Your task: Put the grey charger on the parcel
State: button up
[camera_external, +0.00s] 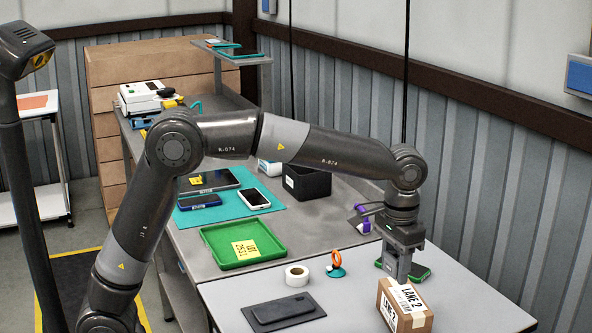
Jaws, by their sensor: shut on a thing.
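My gripper (399,275) points down at the right of the near light-grey table, shut on a small grey thing between its fingers. It looks like the grey charger, though the fingers hide most of it and I cannot make out its outline.
A white tape roll (297,276), an orange-and-teal ring stand (336,265) and a dark flat pad (257,323) lie left. Beyond are a green tray (213,237) and a black bin (307,186).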

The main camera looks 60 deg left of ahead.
jog(key=shift+w+d, duration=0.25)
jog(key=shift+d, duration=0.3)
jog(key=shift+w+d, duration=0.2)
jog(key=shift+d, duration=0.35)
send_over(399, 288)
notch_tip(399, 288, down, 7)
jog(key=shift+r, duration=0.1)
jog(key=shift+f, duration=2)
jog(key=shift+f, duration=0.1)
jog(key=o, duration=1)
